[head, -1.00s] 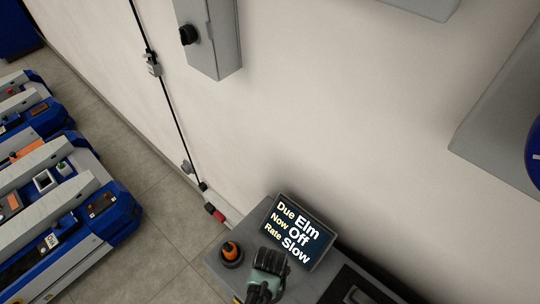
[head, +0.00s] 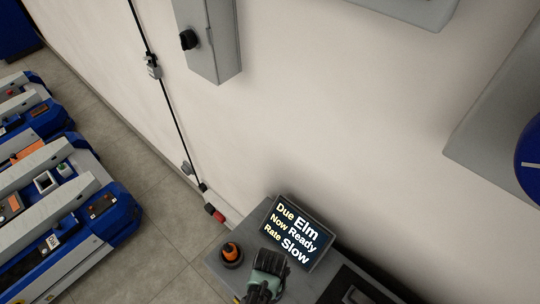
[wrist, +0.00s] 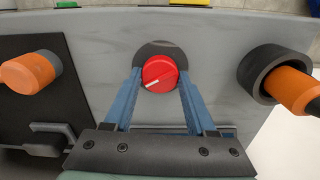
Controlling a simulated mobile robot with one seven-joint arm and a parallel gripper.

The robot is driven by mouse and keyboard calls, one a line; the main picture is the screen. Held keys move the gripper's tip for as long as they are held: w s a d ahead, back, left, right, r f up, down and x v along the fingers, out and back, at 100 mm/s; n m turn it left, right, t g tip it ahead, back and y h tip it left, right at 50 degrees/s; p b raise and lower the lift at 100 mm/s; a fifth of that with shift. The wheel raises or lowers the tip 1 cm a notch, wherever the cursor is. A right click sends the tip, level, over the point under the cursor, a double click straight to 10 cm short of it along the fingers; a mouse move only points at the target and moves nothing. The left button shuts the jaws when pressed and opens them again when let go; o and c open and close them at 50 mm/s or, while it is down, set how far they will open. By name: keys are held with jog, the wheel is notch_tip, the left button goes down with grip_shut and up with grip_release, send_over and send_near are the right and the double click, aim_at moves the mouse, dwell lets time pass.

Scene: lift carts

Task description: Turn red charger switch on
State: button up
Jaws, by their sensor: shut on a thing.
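The red charger switch (wrist: 160,74) is a round red knob with a white pointer line, on the grey charger panel (wrist: 100,40). In the wrist view the pointer slants to the lower left. My gripper (wrist: 158,88) has its two blue fingers on either side of the knob, shut on it. In the head view my gripper (head: 266,272) is over the charger box and hides the knob. The display (head: 297,233) on the box reads "Due Elm, Now Ready, Rate Slow".
An orange plug in a dark socket (wrist: 268,72) is right of the knob, and another orange part (wrist: 30,72) is at left. Blue and grey lift carts (head: 80,225) stand at left in the head view. A wall with a grey switch box (head: 213,40) is behind.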

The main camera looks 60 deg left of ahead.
jog(key=o, duration=1.4)
jog(key=shift+c, duration=0.2)
notch_tip(320, 180, up, 13)
jog(key=shift+p, duration=0.3)
